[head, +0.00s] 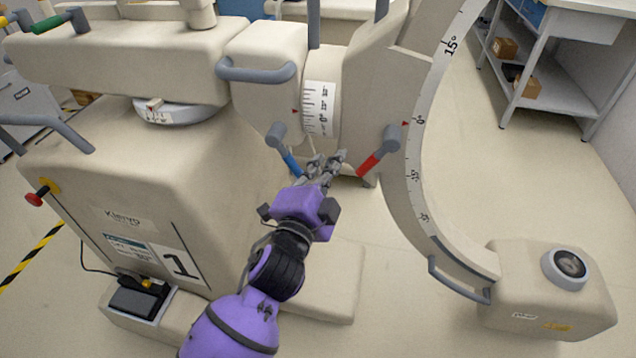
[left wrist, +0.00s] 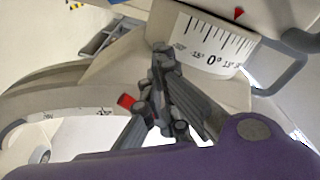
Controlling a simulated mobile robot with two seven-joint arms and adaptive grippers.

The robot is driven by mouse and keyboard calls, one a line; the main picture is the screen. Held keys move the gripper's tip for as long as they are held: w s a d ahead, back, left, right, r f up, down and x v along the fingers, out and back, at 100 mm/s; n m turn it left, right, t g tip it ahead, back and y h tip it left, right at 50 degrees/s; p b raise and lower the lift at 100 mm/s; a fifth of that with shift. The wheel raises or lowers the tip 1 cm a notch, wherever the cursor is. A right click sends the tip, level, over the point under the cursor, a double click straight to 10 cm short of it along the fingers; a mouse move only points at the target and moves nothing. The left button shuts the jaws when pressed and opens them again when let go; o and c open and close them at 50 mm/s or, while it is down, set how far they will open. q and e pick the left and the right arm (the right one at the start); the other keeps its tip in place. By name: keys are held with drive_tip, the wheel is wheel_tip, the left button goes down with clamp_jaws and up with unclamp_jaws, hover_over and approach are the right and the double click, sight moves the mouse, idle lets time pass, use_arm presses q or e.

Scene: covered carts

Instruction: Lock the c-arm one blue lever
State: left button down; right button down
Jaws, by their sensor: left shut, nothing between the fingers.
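The c-arm one, a beige machine with a "1" label (head: 178,264), fills the left and middle of the head view. Its blue lever (head: 290,162) hangs from a grey pivot, angled down to the right. My left gripper (head: 327,160) is shut and empty, just right of the blue lever's lower end; I cannot tell whether they touch. The fingers also show in the left wrist view (left wrist: 162,52), where I cannot make out the blue lever. My right gripper is not in view.
A red lever (head: 370,163) is close on the right of my gripper, and shows beside the fingers in the left wrist view (left wrist: 126,101). The curved arm (head: 408,150) stands farther right. A grey handle (head: 256,72) sits above. The floor at right is clear up to a shelf table (head: 560,85).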

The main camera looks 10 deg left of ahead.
sight(288, 151)
use_arm(q)
drive_tip(key=a+f, duration=0.2)
drive_tip(key=a, duration=0.1)
drive_tip(key=shift+a, duration=0.2)
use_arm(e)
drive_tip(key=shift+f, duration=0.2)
